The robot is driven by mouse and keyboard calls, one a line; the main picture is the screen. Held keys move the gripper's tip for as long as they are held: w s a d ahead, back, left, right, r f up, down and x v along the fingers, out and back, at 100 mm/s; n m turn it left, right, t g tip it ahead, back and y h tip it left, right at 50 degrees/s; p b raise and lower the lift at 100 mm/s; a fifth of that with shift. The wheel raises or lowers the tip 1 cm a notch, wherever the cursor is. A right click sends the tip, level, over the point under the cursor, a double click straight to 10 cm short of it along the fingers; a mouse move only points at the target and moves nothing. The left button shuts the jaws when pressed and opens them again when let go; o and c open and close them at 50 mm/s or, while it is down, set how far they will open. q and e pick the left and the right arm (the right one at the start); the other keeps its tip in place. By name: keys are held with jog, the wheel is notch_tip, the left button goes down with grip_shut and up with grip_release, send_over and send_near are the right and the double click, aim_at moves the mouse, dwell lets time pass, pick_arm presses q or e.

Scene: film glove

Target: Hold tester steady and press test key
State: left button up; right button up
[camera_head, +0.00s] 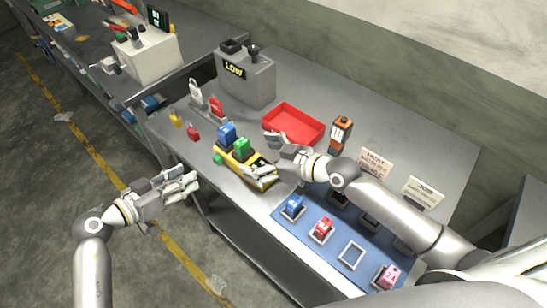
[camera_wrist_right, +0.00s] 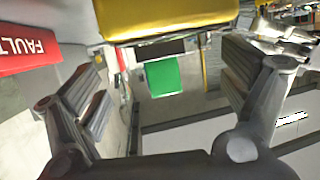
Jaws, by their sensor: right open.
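A yellow device (camera_head: 258,177), which I take to be the tester, lies on the grey bench near its front edge. A blue block (camera_head: 227,134) and a green block (camera_head: 241,148) sit on it. My right gripper (camera_head: 263,156) is open over its right end, its fingers apart; I cannot tell whether it touches. In the right wrist view, a yellow body (camera_wrist_right: 170,18) and a green block (camera_wrist_right: 163,76) show between and beyond the open fingers. My left gripper (camera_head: 180,184) is open and empty, in front of the bench edge. No test key can be made out.
A red tray (camera_head: 293,124) and a grey box reading LOW (camera_head: 245,80) stand behind. An orange device (camera_head: 341,134) stands right of the tray. A blue mat (camera_head: 335,247) with framed slots and small coloured pieces lies at the front right. A red FAULT label (camera_wrist_right: 28,50) shows in the wrist view.

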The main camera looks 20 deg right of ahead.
aim_at(248, 155)
jog(key=shift+x, duration=2.1)
jog(key=c, duration=1.5)
pick_arm(q)
grip_shut()
pick_arm(e)
jog(key=shift+s, duration=0.1)
jog(key=shift+c, duration=0.2)
jog(key=shift+f, duration=0.1)
jog(key=shift+f, duration=0.1)
